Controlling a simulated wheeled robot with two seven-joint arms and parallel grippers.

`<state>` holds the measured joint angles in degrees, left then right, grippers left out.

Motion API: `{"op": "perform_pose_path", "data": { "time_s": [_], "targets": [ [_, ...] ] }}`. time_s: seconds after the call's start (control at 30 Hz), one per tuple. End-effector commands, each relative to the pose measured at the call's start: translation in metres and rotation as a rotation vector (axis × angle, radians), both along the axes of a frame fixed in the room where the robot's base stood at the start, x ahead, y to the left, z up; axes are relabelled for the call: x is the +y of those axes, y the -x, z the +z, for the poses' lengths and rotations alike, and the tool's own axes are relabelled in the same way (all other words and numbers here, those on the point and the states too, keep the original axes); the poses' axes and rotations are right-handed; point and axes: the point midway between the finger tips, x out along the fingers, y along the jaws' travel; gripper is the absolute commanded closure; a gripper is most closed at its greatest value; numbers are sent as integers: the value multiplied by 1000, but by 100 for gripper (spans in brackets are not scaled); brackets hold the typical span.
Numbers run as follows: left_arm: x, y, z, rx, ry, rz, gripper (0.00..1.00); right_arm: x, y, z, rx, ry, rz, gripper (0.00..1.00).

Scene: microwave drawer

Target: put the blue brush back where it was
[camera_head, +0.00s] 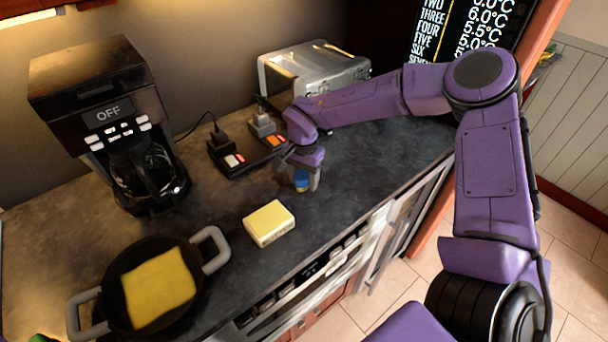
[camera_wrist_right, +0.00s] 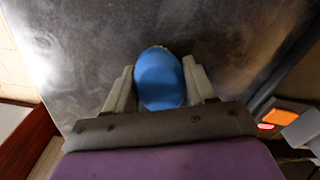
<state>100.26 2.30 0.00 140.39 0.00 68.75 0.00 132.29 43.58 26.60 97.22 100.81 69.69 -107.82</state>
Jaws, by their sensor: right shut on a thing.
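The blue brush (camera_head: 301,181) is at my right gripper (camera_head: 303,178), above or on the dark counter; I cannot tell if it touches the surface. In the right wrist view the brush (camera_wrist_right: 160,79) shows as a rounded blue shape between the two grey fingers of my right gripper (camera_wrist_right: 160,88). The gripper is shut on it. The lower part of the brush is hidden. My left gripper is not in view.
A yellow block (camera_head: 269,223) lies on the counter (camera_head: 345,170) left of and nearer than the brush. A power strip (camera_head: 233,165) with plugs is behind it. A toaster (camera_head: 312,72), coffee maker (camera_head: 110,125) and black pan (camera_head: 118,290) with a yellow slab stand around.

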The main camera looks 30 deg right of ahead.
Motion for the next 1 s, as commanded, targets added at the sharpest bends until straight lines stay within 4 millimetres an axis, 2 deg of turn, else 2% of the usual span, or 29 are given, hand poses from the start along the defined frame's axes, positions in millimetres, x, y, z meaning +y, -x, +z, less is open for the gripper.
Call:
{"op": "perform_pose_path", "data": {
  "time_s": [0.3, 0.33, 0.37, 0.4, 0.67, 0.77, 0.87, 1.0],
  "targets": [
    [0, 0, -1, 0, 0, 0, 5, 0, 0, -4, 0, 0, 0, 87],
    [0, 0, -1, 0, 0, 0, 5, 0, 0, -3, -1, 0, 0, 35],
    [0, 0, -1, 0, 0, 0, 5, 0, 0, -3, -1, 0, 0, 26],
    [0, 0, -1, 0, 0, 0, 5, 0, 0, -3, 0, 0, 0, 20],
    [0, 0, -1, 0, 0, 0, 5, 0, 0, -2, -1, 0, 0, 20],
    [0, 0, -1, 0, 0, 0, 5, 0, -1, 6, -2, 0, 0, 20],
    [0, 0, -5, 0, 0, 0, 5, 0, -1, 25, -6, -1, -1, 20],
    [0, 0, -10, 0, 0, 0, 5, 0, -1, 63, -6, -2, -2, 20]
  ]
}}
